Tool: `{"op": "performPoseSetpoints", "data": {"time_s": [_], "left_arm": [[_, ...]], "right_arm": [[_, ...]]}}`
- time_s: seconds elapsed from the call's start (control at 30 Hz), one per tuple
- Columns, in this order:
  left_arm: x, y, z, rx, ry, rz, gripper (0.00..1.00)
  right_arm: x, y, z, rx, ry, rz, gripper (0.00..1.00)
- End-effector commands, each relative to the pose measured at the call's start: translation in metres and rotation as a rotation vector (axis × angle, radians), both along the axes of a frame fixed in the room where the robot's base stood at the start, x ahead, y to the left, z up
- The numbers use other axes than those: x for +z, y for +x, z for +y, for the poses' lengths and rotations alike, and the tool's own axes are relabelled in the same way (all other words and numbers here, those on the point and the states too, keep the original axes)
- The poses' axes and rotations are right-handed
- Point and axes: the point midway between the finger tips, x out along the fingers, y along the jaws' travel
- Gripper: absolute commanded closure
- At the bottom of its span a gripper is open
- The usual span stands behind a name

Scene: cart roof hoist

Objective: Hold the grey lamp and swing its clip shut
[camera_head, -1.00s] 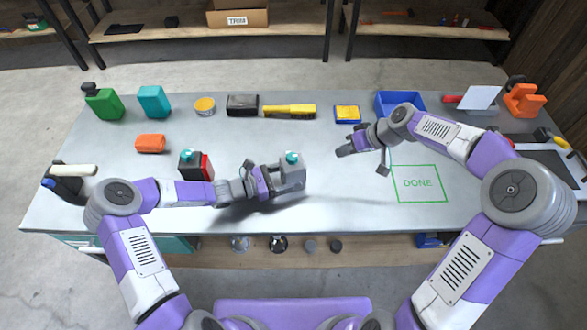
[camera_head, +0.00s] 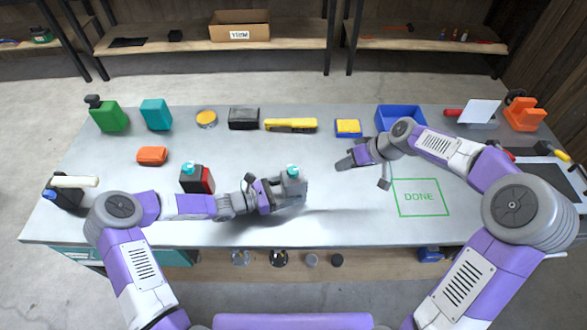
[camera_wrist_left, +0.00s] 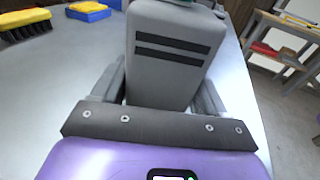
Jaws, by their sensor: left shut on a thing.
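The grey lamp (camera_head: 293,190), with a teal knob on top, is upright in my left gripper (camera_head: 279,193) over the near middle of the table. My left gripper is shut on it. In the left wrist view, the lamp (camera_wrist_left: 170,75) shows a grey face with two dark stripes between the fingers (camera_wrist_left: 160,95). I cannot make out its clip in either view. My right gripper (camera_head: 346,163) is apart from the lamp, further back and to its right. It looks empty, but I cannot tell whether its fingers are open.
A black and red lamp-like thing (camera_head: 196,178) with a teal top stands left of my left gripper. The green DONE square (camera_head: 420,211) is bare, to the right. A yellow tool (camera_head: 291,125), a blue bin (camera_head: 400,110) and an orange block (camera_head: 152,156) lie further back.

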Motion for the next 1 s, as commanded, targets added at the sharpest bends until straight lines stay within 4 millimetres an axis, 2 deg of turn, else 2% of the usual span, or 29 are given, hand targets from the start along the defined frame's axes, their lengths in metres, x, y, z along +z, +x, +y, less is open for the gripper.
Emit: {"op": "performPoseSetpoints", "data": {"time_s": [0.03,0.17,0.3,0.5,0.63,0.8,1.0], "left_arm": [[0.000,0.000,0.000,0.000,-0.001,0.000,0.56],[0.000,0.000,0.000,0.000,-0.001,0.000,0.56],[0.000,0.000,0.000,0.000,-0.001,0.000,0.56],[0.000,0.000,0.000,0.000,-0.001,0.000,0.56],[0.000,0.000,0.000,0.000,-0.001,0.000,0.56],[0.000,0.000,0.000,0.000,-0.001,0.000,0.56],[0.000,0.000,0.000,0.000,-0.001,0.000,0.56]], "right_arm": [[-0.001,0.001,0.002,0.014,0.005,0.000,0.80],[-0.005,0.005,0.015,0.113,0.038,-0.008,0.60],[-0.009,0.011,0.039,0.320,0.128,-0.046,0.41],[-0.009,0.018,0.064,0.627,0.331,-0.178,0.41],[-0.007,0.022,0.068,0.779,0.484,-0.309,0.41],[-0.007,0.026,0.058,0.909,0.676,-0.517,0.41],[-0.012,0.027,0.040,0.966,0.822,-0.720,0.41]]}}
